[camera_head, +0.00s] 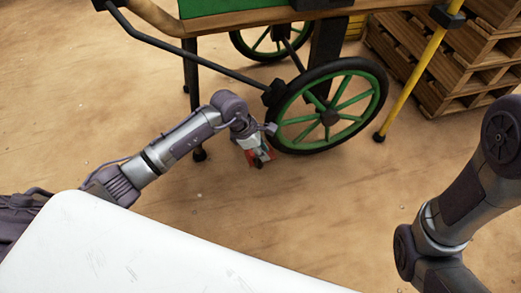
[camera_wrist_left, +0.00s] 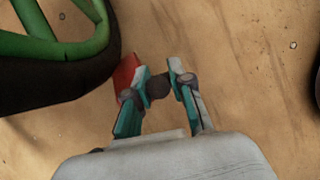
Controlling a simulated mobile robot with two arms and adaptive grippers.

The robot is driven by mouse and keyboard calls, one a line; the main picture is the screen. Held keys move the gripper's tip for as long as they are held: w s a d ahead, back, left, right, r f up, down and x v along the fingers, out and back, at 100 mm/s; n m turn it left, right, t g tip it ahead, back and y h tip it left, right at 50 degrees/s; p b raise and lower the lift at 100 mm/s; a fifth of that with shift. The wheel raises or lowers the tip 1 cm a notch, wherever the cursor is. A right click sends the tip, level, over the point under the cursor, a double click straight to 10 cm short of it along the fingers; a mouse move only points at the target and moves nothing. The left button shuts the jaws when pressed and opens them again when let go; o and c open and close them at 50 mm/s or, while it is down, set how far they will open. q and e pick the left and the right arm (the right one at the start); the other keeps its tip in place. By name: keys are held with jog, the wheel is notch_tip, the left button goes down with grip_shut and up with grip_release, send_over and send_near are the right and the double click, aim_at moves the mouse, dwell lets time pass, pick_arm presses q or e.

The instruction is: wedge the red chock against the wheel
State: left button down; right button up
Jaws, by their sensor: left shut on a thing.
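The green-spoked wheel (camera_head: 329,118) with a black tyre stands under the cart. Its tyre also fills the upper left of the left wrist view (camera_wrist_left: 60,82). The red chock (camera_wrist_left: 125,72) is low near the floor, just beside the tyre. The picture does not settle whether they touch. My left gripper (camera_head: 259,160) reaches down at the wheel's left side. In the left wrist view, its fingers (camera_wrist_left: 158,83) close around a dark round part beside the red face, and much of the chock is hidden. My right arm shows at the right, but its gripper is out of view.
The green cart (camera_head: 240,8) has a dark handle bar (camera_head: 190,62) running above my left arm. A yellow post (camera_head: 411,80) stands right of the wheel, with wooden pallets (camera_head: 440,70) behind. A white surface (camera_head: 130,250) fills the lower left. The floor in front is clear.

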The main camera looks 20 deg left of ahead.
pick_arm(q)
jog(key=shift+w+d+f+b, duration=0.15)
jog(key=shift+f+b, duration=0.15)
jog(key=shift+f, duration=0.15)
jog(key=shift+w+d+f, duration=0.1)
jog(key=shift+w+d, duration=0.05)
jog(key=shift+w+d+f+b, duration=0.6)
jog(key=shift+d+f+b, duration=0.15)
jog(key=shift+d+b, duration=0.15)
jog(key=shift+w+d+f+b, duration=0.55)
jog(key=shift+d+f+b, duration=0.2)
jog(key=shift+d, duration=0.15)
jog(key=shift+w+d+r+m+b, duration=0.1)
jog(key=shift+w+d+m+b, duration=0.15)
jog(key=shift+d+m+b, duration=0.35)
jog(key=shift+w+d+f, duration=0.25)
jog(key=shift+d+f, duration=0.05)
jog(key=shift+f, duration=0.1)
jog(key=c, duration=0.9)
grip_release()
jog(key=shift+c, duration=0.2)
jog(key=shift+f, duration=0.1)
